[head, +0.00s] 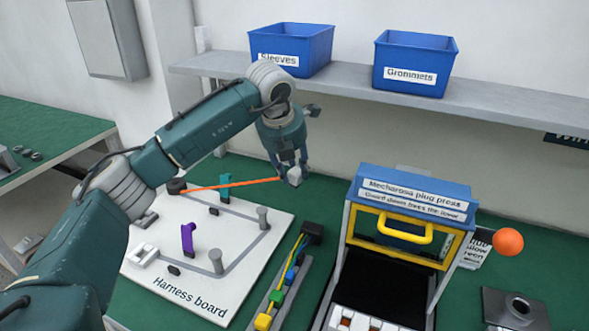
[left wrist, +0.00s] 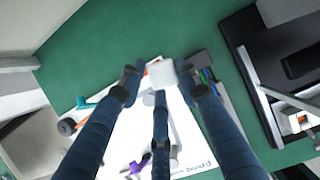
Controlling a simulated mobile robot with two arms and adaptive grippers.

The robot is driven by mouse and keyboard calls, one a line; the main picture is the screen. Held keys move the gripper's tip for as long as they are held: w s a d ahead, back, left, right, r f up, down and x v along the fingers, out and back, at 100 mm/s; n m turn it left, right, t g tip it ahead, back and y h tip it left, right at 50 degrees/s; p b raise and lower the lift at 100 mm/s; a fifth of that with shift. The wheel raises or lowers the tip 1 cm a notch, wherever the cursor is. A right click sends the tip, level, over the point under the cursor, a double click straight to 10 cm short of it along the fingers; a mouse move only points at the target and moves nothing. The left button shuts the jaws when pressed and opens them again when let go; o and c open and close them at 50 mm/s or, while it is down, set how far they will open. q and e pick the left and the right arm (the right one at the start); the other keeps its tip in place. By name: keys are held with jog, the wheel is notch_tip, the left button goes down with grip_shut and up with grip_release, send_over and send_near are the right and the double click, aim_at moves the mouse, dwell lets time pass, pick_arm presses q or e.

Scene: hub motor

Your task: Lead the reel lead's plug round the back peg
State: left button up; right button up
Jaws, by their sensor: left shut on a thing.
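My left gripper (head: 288,160) is shut on the pale plug (head: 295,176) of the reel lead and holds it above the green bench, past the board's back right edge. In the left wrist view the plug (left wrist: 162,73) sits between the fingertips. The orange lead (head: 232,185) runs from the dark reel (head: 176,186) at the board's back left to the plug, fairly straight. The back peg (head: 263,217), a grey post, stands upright on the white harness board (head: 150,265). The lead passes behind it, apart from it. My right gripper is out of view.
A front peg (head: 216,260), a purple clip (head: 187,238) and a white connector block (head: 143,253) stand on the board. A tray of coloured connectors (head: 282,290) lies right of it. The plug press (head: 410,205) stands further right. A shelf (head: 350,86) with blue bins hangs behind.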

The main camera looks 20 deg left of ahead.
pick_arm(q)
jog(key=shift+d+f+b, duration=0.1)
jog(key=shift+f+b, duration=0.45)
jog(key=shift+f, duration=0.25)
notch_tip(320, 180, down, 9)
jog(key=b, duration=0.6)
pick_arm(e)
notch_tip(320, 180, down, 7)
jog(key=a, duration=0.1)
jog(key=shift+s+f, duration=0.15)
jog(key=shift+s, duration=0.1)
pick_arm(q)
jog(key=shift+s+f, duration=0.1)
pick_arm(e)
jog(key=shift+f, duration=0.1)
pick_arm(q)
jog(key=s+b, duration=0.1)
jog(key=s, duration=0.6)
jog(key=shift+d+b, duration=0.4)
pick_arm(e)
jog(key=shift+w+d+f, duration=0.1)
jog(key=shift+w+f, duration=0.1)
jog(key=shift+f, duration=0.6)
